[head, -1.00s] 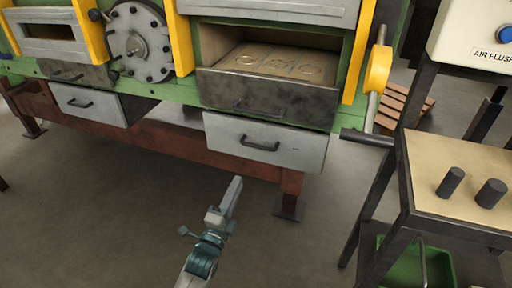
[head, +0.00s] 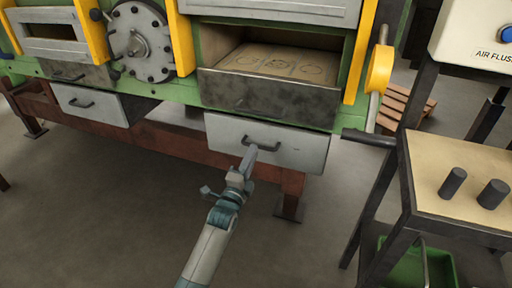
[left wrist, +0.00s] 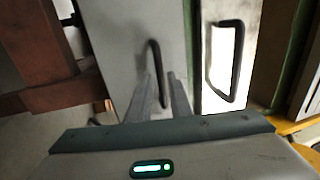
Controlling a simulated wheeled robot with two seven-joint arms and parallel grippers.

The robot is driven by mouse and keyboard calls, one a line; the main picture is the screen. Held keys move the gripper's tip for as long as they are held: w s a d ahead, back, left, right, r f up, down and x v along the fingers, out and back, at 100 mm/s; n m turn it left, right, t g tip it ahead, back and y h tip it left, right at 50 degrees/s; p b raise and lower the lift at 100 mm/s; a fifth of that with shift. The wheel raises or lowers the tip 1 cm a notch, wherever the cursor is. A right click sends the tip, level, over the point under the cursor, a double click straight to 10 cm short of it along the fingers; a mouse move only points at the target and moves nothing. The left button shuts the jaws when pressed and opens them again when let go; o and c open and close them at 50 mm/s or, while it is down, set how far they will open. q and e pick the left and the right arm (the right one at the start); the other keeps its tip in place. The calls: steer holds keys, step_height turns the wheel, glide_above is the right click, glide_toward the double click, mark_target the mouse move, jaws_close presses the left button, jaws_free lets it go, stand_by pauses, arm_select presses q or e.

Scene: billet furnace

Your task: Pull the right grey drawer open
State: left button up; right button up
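The right grey drawer (head: 300,150) is a light grey front with a dark bar handle (head: 270,147), under the dark drawer of the furnace. My left gripper (head: 250,155) reaches up from below to this handle. In the left wrist view the drawer front (left wrist: 115,45) fills the middle left. Its handle (left wrist: 153,65) runs down between the two fingertips of my left gripper (left wrist: 160,90). A gap shows between the fingers, so they are open around the handle's near end. Contact cannot be told. My right gripper is not in view.
A dark, stained drawer (head: 265,97) sits directly above. A left grey drawer (head: 90,103) is further left. A side table (head: 465,175) with two dark cylinders stands at the right. A red-brown leg (head: 291,190) is under the frame. The floor in front is clear.

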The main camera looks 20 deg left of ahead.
arm_select(q)
steer(key=shift+w+d+r, duration=0.1)
steer(key=shift+w+r, duration=0.1)
steer(key=shift+w, duration=0.85)
steer(key=shift+w+r, duration=0.2)
steer(key=shift+w, duration=0.8)
jaws_close()
